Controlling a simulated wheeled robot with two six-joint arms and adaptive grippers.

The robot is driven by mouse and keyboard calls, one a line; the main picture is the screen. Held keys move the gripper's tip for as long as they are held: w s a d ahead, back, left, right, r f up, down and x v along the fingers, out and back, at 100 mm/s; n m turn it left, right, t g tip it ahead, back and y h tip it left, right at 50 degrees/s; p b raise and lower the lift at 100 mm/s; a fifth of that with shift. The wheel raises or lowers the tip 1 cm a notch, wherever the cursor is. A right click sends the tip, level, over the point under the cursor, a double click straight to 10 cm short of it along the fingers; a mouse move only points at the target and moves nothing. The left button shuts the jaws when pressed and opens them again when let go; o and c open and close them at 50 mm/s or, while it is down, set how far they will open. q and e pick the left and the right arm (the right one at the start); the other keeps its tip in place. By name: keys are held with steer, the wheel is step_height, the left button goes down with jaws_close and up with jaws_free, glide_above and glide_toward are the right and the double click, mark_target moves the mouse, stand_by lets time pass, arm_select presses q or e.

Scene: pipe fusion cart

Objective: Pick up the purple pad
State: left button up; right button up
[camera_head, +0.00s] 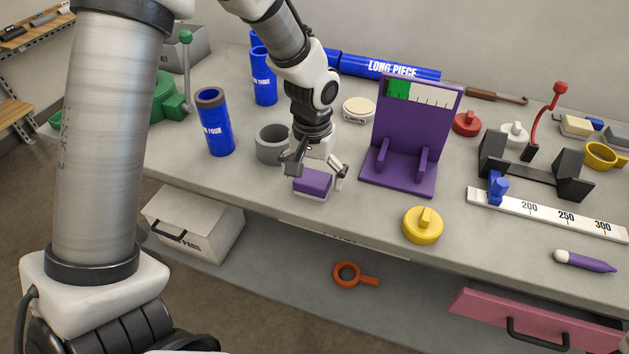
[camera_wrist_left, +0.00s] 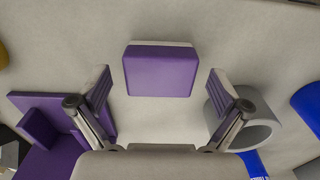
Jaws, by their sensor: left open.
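The purple pad (camera_head: 313,183) is a small block with a purple top and a pale lower layer. It lies on the bench near its front edge, left of the purple stand. My left gripper (camera_head: 315,173) is right over it, pointing down, with its fingers spread to either side. In the left wrist view the pad (camera_wrist_left: 158,72) sits centred ahead of the open left gripper (camera_wrist_left: 158,88), with a gap to each finger. Nothing is held. My right gripper is out of view.
The purple stand (camera_head: 398,175) is right of the pad, and a grey ring (camera_head: 270,150) is close on its left. A blue tube (camera_head: 216,130) stands further left. A yellow knobbed disc (camera_head: 423,228) is at the front right. Bare bench surrounds the pad.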

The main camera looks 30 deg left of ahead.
arm_select(q)
steer(key=shift+w+a+f, duration=0.1)
steer(key=shift+w+f, duration=0.25)
steer(key=shift+f, duration=0.3)
steer(key=shift+s+r, duration=0.1)
steer(key=shift+s, duration=0.1)
steer(key=shift+s+r, duration=0.1)
steer(key=shift+s, duration=0.05)
steer(key=c, duration=1.2)
